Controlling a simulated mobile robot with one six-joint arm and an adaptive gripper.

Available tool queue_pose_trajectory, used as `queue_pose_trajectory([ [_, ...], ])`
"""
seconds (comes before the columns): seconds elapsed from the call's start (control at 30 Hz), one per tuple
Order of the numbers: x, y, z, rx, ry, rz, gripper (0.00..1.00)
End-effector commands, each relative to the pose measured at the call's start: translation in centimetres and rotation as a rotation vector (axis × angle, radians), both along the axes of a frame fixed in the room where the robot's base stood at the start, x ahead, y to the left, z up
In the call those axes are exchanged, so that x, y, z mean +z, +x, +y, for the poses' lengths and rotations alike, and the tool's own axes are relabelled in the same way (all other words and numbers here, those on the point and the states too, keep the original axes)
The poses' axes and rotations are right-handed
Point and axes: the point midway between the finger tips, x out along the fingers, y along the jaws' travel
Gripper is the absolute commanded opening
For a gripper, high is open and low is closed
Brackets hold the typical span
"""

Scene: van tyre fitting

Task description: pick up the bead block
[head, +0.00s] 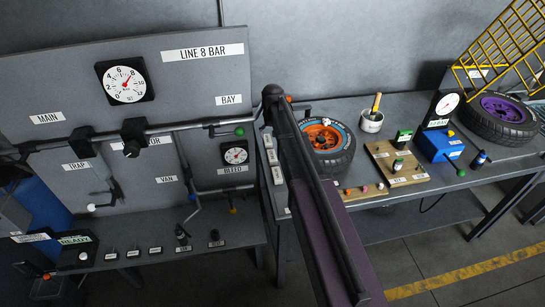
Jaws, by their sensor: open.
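I cannot make out for sure which item is the bead block; labels on the bench are too small to read. Candidates are small items around the tan board (378,150) on the right bench, where a dark block with a green-and-white label (403,136) stands at its back edge. A tyre with an orange rim (345,161) lies flat left of the board. My dark arm link crosses the middle of the head view and covers part of the bench and tyre edge. My gripper does not show.
A white pot with a yellow-handled tool (371,121), a blue box (437,147), a purple-rimmed tyre (503,116) and a yellow cage (505,45) are on the right. A gauge panel (200,75) with pipes stands left. Floor at lower right is clear.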

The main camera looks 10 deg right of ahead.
Motion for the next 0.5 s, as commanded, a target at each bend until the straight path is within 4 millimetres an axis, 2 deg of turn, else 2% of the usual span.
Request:
queue_pose_trajectory([
  [0.5,-0.36,0.28,-0.12,-0.001,0.0,-0.002,0.91],
])
